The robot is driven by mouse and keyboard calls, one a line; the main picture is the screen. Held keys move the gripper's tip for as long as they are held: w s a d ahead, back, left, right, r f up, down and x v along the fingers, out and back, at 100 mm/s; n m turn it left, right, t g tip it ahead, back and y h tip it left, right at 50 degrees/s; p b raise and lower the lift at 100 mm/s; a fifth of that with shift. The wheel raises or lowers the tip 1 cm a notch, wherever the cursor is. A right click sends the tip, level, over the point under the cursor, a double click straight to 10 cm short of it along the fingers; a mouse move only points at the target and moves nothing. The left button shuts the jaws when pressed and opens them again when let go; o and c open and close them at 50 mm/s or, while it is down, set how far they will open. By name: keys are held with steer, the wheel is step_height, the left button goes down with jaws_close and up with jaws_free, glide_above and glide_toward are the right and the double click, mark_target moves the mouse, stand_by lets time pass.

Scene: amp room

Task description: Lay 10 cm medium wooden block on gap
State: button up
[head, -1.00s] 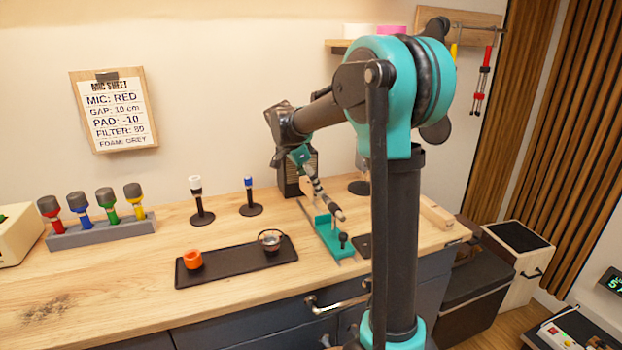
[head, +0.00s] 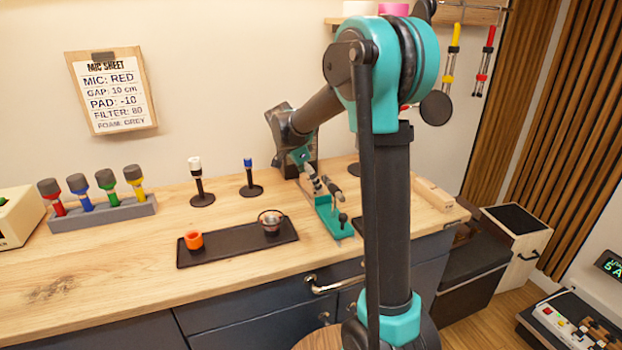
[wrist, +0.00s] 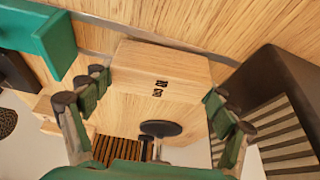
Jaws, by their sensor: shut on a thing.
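In the wrist view a pale wooden block (wrist: 165,68) with a small dark marking, too small to read surely, lies between the fingers of my gripper (wrist: 158,103). The gripper is shut on it. In the head view my gripper (head: 322,187) is near the back of the counter, just above and behind the teal fixture (head: 328,215) with a black knob. The held block is mostly hidden by the arm there. A teal part (wrist: 40,30) shows at upper left in the wrist view. I cannot tell clearly where the gap is.
A dark amp with a grille (wrist: 285,125) stands close beside the gripper. Another wooden block (head: 433,194) lies on the counter's right. A black tray (head: 225,252) holds an orange cup and a metal piece. The mic sheet (head: 110,92) reads GAP: 10 cm. Bare counter lies front left.

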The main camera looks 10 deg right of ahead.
steer(key=o, duration=1.1)
steer(key=shift+c, duration=0.2)
